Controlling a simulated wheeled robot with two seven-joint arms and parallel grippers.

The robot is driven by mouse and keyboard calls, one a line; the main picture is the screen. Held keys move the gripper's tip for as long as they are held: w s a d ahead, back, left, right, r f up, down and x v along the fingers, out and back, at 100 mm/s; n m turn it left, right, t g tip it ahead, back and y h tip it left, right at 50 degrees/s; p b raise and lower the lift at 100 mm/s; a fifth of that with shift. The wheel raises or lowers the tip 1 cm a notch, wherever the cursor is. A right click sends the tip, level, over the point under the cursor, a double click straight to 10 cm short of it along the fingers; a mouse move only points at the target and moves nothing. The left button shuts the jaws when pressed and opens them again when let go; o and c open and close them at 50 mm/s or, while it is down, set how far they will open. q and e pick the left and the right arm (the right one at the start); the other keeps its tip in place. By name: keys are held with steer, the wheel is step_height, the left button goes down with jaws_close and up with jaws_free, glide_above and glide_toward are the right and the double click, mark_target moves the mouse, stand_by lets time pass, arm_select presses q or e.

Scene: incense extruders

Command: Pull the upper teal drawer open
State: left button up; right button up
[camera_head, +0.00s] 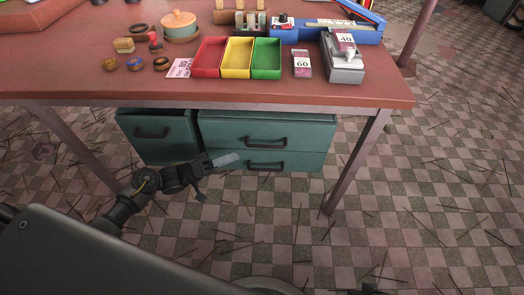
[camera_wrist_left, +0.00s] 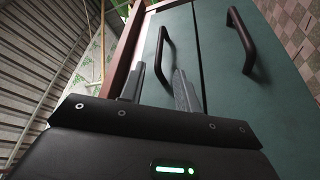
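The upper teal drawer (camera_head: 300,128) is closed under the red-brown table, with a dark bar handle (camera_head: 263,142) on its front. In the left wrist view this handle (camera_wrist_left: 166,50) shows beyond my fingertips and, in the picture, between them. My left gripper (camera_head: 222,163) is in front of the drawers, left of the handle and a little lower in the head view. In the left wrist view its two fingers (camera_wrist_left: 160,82) are apart with nothing between them. The gripper looks apart from the handle, but the exact gap is unclear. My right gripper is not in view.
A lower teal drawer (camera_head: 310,161) with its own handle (camera_head: 266,166) sits below. The tabletop (camera_head: 130,85) holds colored trays, boxes and a scale. A table leg (camera_head: 352,165) stands at right. Checkered floor with scattered sticks is in front.

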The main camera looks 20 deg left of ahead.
mark_target(262, 145)
arm_select(q)
steer(key=x, duration=1.1)
steer(key=shift+a, duration=0.1)
jaws_close()
